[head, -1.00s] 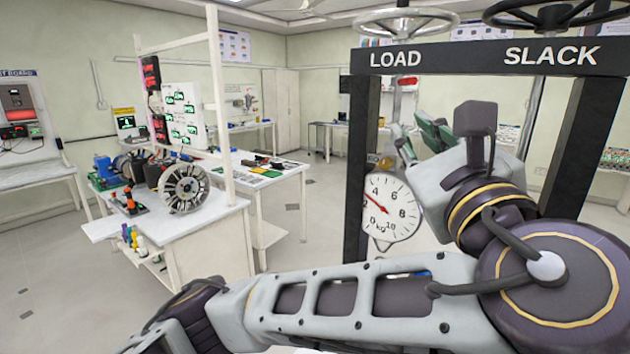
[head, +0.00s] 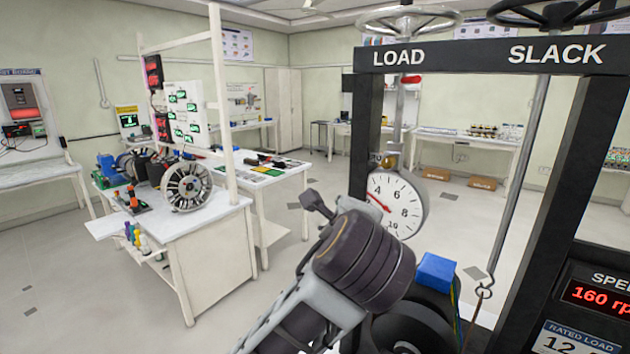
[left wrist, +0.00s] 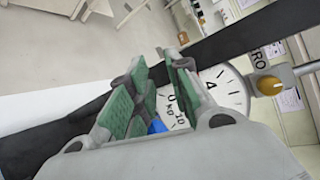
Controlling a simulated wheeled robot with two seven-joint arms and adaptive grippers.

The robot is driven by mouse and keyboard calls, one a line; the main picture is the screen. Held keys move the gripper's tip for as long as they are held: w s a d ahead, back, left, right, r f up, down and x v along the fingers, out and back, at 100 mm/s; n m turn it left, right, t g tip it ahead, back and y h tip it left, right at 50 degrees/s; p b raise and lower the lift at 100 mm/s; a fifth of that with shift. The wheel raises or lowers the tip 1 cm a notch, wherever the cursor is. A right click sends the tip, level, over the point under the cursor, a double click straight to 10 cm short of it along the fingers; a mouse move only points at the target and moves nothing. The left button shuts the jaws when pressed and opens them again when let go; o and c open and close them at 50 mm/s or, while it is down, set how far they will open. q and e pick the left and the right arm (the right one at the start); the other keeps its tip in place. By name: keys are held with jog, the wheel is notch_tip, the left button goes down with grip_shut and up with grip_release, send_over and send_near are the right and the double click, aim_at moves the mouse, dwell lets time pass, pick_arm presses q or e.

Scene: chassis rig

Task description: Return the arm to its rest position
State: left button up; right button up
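My left arm (head: 310,310) reaches up from the bottom middle of the head view, bent in front of the rig. The dial also shows behind the fingers in the left wrist view (left wrist: 228,90). My right gripper is in neither view.
A blue block (head: 436,271) sits beside my arm, low in the rig. A thin rod with a hook (head: 485,290) hangs under SLACK, and a speed display (head: 598,296) is at lower right. A white bench (head: 215,240) stands left, with open floor in front.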

pick_arm(q)
jog(key=s+a+f+n+g, duration=0.1)
jog(key=a+f+n+g, duration=0.35)
jog(key=f, duration=0.95)
jog(key=s+a+f+n+g, duration=0.1)
jog(key=a+f+n+g, duration=0.1)
jog(key=a+f+n, duration=0.65)
jog(key=s+a+f+n+g, duration=0.2)
jog(key=s+a+f+n, duration=0.2)
jog(key=s+a+f, duration=0.6)
jog(key=s+a+f+n+g, duration=0.3)
jog(key=s+a+f, duration=0.3)
jog(key=f, duration=0.7)
jog(key=s+d+f, duration=0.1)
jog(key=s+f, duration=0.1)
jog(key=f, duration=1.5)
jog(key=s+f, duration=0.2)
jog(key=f, duration=1.5)
jog(key=s+a+f+g, duration=0.1)
jog(key=s+a+f, duration=0.1)
jog(key=s+f, duration=0.7)
jog(key=s+a+f+g, duration=0.1)
jog(key=s+a+f, duration=0.1)
jog(key=s+f, duration=0.8)
jog(key=s, duration=0.3)
jog(key=shift+s+y, duration=0.15)
jog(key=shift+y, duration=0.25)
jog(key=shift+w+f, duration=0.1)
jog(key=shift+w, duration=0.1)
